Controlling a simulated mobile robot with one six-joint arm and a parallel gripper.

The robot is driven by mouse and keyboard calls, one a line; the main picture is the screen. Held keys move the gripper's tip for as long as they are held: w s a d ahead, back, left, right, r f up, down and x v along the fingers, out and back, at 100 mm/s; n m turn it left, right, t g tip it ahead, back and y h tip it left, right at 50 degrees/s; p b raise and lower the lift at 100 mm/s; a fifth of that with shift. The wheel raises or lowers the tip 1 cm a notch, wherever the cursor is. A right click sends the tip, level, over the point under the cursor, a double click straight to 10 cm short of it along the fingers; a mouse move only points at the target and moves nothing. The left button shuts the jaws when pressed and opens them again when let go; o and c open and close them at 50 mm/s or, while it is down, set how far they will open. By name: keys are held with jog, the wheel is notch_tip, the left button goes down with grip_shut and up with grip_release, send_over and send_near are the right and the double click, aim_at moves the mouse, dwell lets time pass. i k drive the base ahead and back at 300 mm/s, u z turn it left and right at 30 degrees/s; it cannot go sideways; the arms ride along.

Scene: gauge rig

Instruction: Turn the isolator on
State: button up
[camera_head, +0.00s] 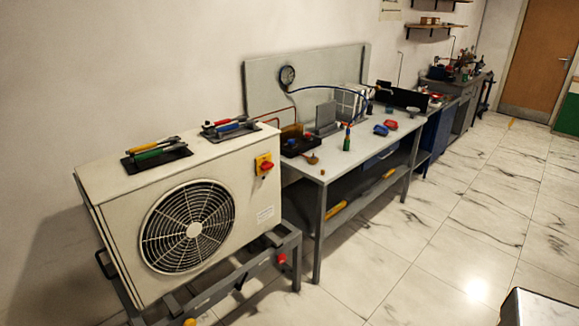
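The isolator (264,164) is a small yellow box with a red knob, fixed to the right side of the front face of a beige outdoor fan unit (100,185). The red knob (266,167) faces outward; its exact angle is too small to tell. My gripper is not in view, so its distance to the isolator does not show.
The fan unit stands on a grey metal frame (290,250). Two dark trays of coloured-handled tools lie on its top. A workbench (317,190) with a gauge (287,77), hoses and small items stands to the right. The marble-patterned floor (440,240) in front is clear.

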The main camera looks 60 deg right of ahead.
aim_at(266, 165)
jog(key=z, duration=5.25)
jog(key=i, duration=0.15)
jog(key=u, duration=3.4)
jog(key=k, duration=0.9)
jog(key=u, duration=0.2)
jog(key=i, duration=0.7)
